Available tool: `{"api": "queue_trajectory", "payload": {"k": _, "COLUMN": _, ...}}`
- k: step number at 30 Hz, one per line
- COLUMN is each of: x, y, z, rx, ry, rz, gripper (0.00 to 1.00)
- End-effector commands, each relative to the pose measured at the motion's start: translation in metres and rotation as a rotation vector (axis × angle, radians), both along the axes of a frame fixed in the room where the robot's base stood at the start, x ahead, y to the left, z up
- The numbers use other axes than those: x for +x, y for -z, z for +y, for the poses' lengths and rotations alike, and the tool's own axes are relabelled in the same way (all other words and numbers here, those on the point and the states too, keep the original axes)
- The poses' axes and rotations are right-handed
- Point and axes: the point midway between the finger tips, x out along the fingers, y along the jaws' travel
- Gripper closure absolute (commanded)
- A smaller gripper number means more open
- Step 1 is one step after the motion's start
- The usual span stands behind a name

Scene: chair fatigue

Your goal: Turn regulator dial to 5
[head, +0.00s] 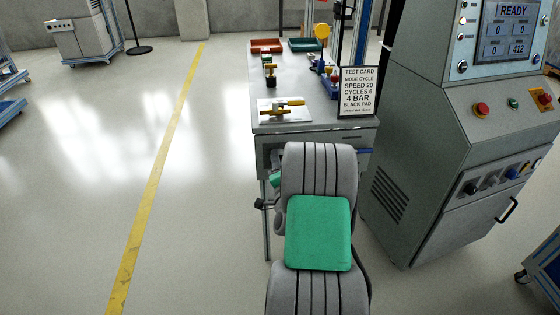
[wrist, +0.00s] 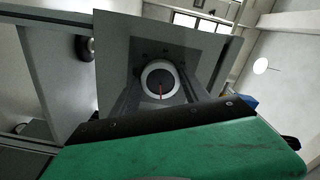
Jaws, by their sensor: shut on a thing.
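The regulator dial (wrist: 160,79) shows in the middle of the wrist view as a dark round face in a pale ring on a grey plate. Its red pointer line points down in that picture. I cannot read any scale numbers. My gripper (wrist: 162,92) has its dark fingers reaching in from both sides to the dial's edge, shut on it. The green housing at the bottom of the wrist view hides what lies below. In the head view my grey and green arm covers this spot, so neither the dial nor the gripper can be made out there.
A workbench (head: 285,128) holds red and green trays, small parts and a test card (head: 359,92) reading speed 20, cycles 6, 4 bar, black pad. A control cabinet (head: 430,130) at right shows READY. The floor left of the bench is clear.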

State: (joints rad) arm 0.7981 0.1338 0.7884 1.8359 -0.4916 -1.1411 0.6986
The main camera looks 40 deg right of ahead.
Motion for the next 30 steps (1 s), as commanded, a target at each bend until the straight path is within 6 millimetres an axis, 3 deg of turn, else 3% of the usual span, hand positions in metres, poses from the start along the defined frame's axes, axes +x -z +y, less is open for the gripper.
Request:
{"api": "queue_trajectory", "payload": {"k": 12, "x": -0.0010, "y": -0.0021, "z": -0.0019, "rx": 0.159, "ry": 0.004, "rz": -0.113, "gripper": 0.87}}
{"api": "queue_trajectory", "payload": {"k": 28, "x": -0.0012, "y": -0.0012, "z": -0.0021, "rx": 0.181, "ry": 0.005, "rz": -0.128, "gripper": 0.87}}
{"api": "queue_trajectory", "payload": {"k": 29, "x": -0.0012, "y": -0.0012, "z": -0.0021, "rx": 0.180, "ry": 0.005, "rz": -0.128, "gripper": 0.46}}
{"api": "queue_trajectory", "payload": {"k": 30, "x": -0.0012, "y": -0.0012, "z": -0.0021, "rx": 0.180, "ry": 0.005, "rz": -0.128, "gripper": 0.43}}
